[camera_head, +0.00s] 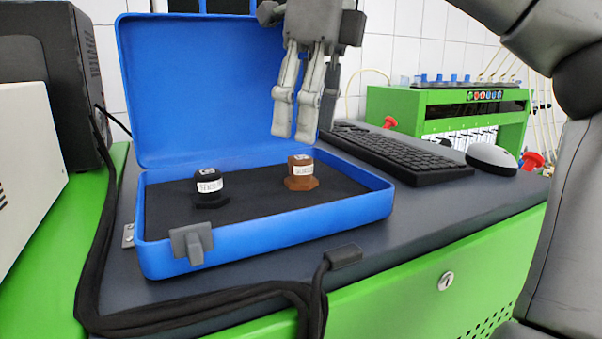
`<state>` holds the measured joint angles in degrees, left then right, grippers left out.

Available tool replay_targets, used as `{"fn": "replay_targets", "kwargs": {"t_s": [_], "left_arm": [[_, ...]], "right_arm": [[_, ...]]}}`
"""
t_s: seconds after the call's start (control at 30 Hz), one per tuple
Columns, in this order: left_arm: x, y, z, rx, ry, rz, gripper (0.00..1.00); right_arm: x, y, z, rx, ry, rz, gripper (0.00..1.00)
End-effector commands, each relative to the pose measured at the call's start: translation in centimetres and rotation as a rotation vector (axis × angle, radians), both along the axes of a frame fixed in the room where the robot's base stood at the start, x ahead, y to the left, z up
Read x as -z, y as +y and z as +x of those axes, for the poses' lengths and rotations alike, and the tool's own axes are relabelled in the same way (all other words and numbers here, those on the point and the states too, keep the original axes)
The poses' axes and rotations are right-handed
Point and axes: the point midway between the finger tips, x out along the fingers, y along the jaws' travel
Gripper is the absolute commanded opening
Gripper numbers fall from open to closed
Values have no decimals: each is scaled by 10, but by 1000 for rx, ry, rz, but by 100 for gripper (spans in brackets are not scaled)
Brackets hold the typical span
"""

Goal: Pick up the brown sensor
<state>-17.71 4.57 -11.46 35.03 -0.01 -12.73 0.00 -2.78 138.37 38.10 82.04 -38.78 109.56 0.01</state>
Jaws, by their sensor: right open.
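The brown sensor (301,173) stands upright on the black foam in the open blue case (270,239), toward its right side. It has a hexagonal base and a white label. A black sensor (209,188) with a similar label stands to its left in the same case. My right gripper (294,134) hangs above the brown sensor, fingers pointing down. It is open and empty, and its fingertips are apart from the sensor. My left gripper is not in view.
The case's raised lid (190,90) stands behind the gripper. A keyboard (395,152), a white mouse (491,158) and a green test device (445,110) are to the right. A black cable (200,313) runs along the front.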

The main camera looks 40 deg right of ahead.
Motion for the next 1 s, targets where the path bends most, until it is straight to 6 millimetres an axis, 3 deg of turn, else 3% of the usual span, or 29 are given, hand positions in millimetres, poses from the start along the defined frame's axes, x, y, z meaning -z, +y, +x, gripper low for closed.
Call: {"fn": "replay_targets", "kwargs": {"t_s": [0.4,0.7,1.0], "left_arm": [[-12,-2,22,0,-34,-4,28],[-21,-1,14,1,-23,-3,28],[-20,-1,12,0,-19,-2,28]], "right_arm": [[25,0,2,-2,1,2,55],[55,1,6,0,1,2,55],[60,1,7,2,-2,1,55]]}}
